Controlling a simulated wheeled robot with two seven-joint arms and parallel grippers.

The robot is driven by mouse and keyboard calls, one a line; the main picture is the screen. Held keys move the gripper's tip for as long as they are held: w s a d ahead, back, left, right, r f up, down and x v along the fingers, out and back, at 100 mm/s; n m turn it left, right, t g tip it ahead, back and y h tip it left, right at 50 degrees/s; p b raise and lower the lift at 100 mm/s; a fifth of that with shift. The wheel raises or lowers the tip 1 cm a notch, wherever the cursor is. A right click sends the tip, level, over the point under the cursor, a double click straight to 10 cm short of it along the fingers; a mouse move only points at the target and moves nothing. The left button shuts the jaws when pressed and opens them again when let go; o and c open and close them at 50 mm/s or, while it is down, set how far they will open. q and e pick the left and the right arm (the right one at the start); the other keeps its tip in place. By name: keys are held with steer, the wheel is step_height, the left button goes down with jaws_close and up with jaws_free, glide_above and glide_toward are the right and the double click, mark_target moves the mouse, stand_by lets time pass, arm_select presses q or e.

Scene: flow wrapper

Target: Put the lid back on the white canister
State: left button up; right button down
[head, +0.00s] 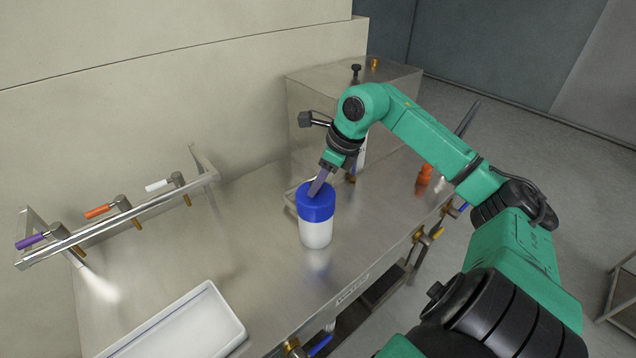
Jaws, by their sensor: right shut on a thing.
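The white canister (316,234) stands upright on the steel table. The blue lid (316,207) sits over its top and looks level; whether it is fully seated I cannot tell. My right gripper (316,188) reaches down from the upper right and is shut at the top of the blue lid. The exact contact between the fingers and the lid is too small to make out. My left gripper is not in view.
A white tray (238,338) lies at the table's front. A rail (130,215) with colour-handled valves runs along the left. A steel box (305,100) stands behind. An orange object (424,175) is at the right. The table left of the canister is clear.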

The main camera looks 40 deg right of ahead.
stand_by(0.3)
steer(key=shift+c, duration=0.4)
jaws_free()
steer(key=shift+r+p, duration=2.7)
steer(key=shift+r, duration=0.9)
steer(key=shift+f, duration=0.1)
jaws_close()
steer(key=shift+f, duration=0.15)
